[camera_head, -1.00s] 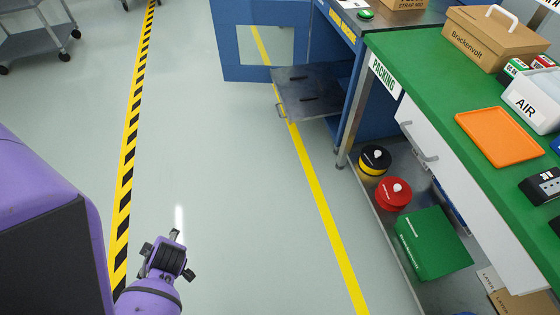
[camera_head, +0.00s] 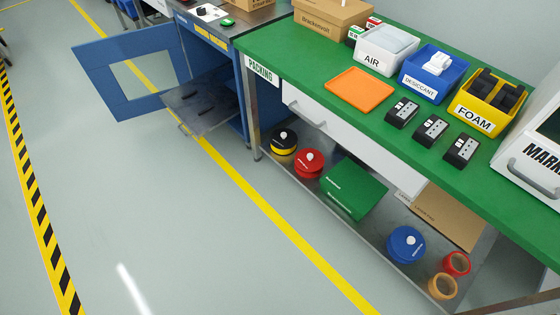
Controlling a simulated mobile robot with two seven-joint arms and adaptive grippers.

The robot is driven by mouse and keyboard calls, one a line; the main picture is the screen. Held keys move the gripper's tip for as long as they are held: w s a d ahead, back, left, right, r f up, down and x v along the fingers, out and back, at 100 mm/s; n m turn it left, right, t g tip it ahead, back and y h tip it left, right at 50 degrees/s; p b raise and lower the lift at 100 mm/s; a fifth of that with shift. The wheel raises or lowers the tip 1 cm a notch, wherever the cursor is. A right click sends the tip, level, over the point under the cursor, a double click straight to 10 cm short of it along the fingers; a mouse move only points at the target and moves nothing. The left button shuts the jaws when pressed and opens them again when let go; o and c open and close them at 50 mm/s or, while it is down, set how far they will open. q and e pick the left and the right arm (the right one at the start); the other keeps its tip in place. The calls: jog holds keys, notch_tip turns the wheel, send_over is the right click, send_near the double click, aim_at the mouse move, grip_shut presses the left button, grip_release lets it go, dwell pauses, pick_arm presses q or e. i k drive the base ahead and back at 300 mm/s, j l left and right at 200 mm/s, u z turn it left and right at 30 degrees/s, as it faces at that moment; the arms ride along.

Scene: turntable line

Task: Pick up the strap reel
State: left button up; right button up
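Several round reel-like items sit on the low metal shelf under the green packing bench. A black and yellow one (camera_head: 283,142) is at the left end, with a red one (camera_head: 309,163) beside it. A blue one (camera_head: 405,245) with a white knob-like spot is farther right. I cannot read a label saying which is the strap reel. Neither of my grippers is in view.
A green box (camera_head: 353,190) and a cardboard box (camera_head: 447,214) share the shelf, with red (camera_head: 456,263) and tan (camera_head: 442,286) rolls at its right. A blue cabinet door (camera_head: 134,68) stands open at the left. The floor in front is clear.

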aim_at(284, 141)
jog(key=i+j+z, duration=0.45)
jog(key=i, duration=0.2)
jog(key=i+j+z, duration=0.45)
jog(key=i+j, duration=0.15)
jog(key=j, duration=0.1)
